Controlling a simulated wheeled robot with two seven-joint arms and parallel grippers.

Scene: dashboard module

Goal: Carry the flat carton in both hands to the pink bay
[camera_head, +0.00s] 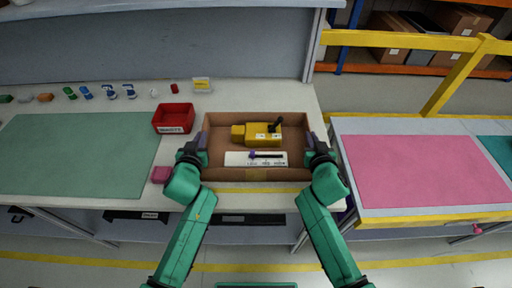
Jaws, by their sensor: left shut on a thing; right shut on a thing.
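The flat carton (222,176) is an open, shallow brown box with a yellow device (256,134) and a white panel with a purple part (240,159) lying inside. It is at the right end of the left table, near the front edge. My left gripper (199,150) is shut on the carton's left side. My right gripper (312,150) is shut on its right side. The carton looks level; I cannot tell whether it touches the table. The pink bay (425,170) is a flat pink rectangle on the right table and its surface is clear.
A gap separates the left table (270,97) from the right table (350,126). A red bin (174,118), a pink block (161,174) and a green mat (80,152) are left of the carton. Several small items line the back. A yellow rail (440,97) stands behind the right table.

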